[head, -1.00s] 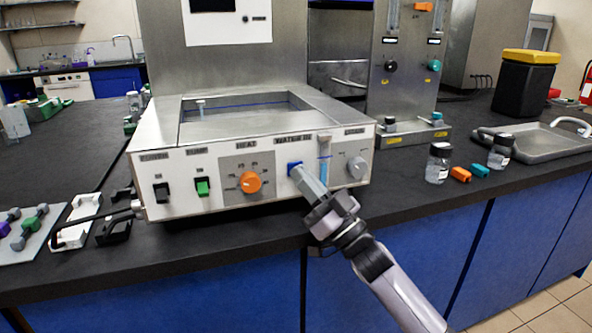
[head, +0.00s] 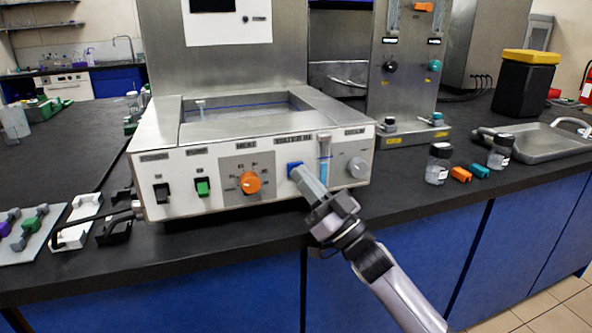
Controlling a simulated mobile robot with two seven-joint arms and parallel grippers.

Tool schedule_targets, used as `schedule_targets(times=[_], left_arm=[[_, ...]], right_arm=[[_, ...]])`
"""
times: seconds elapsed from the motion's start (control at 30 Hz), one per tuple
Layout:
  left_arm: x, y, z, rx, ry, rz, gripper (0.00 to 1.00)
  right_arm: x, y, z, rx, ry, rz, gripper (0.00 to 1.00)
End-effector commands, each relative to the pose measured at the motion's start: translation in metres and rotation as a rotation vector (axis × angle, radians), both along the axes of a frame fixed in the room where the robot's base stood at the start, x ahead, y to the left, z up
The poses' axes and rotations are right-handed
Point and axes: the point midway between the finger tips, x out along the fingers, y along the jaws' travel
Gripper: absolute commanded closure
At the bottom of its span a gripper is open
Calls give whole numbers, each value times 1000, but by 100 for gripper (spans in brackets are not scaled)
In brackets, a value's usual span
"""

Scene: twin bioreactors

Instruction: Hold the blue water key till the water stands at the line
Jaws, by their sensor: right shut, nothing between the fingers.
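The blue water key (head: 293,167) sits on the front panel of the steel water bath (head: 160,146), under the water label. My right gripper (head: 304,177) is shut with its fingertips at the key; they look to be touching it, and hide part of it. The bath's open basin (head: 245,110) holds water, and a blue line (head: 250,104) runs along its inner back wall. The water surface looks just below or near that line; I cannot tell the exact gap. A sight tube (head: 324,152) with blue in it stands right of the key. My left gripper is not in view.
The front panel also has an orange heat knob (head: 250,182), a green switch (head: 202,187), a black switch (head: 161,192) and a grey drain knob (head: 357,168). Two jars, one of them here (head: 438,163), and orange and teal pieces lie right. A sink (head: 540,141) is beyond.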

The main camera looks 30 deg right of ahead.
Motion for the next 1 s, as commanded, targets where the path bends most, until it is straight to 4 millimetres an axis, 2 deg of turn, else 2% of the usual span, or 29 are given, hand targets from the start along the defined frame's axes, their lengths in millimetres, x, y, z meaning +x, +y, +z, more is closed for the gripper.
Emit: schedule_targets(times=[0.3, 0.67, 1.0], left_arm=[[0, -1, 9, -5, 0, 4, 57], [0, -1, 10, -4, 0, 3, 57], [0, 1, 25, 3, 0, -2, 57]], right_arm=[[-14, 3, 0, 0, 1, 0, 100], [-17, 4, 0, 0, 1, 1, 100], [-50, 12, 1, 2, 3, 0, 100]])
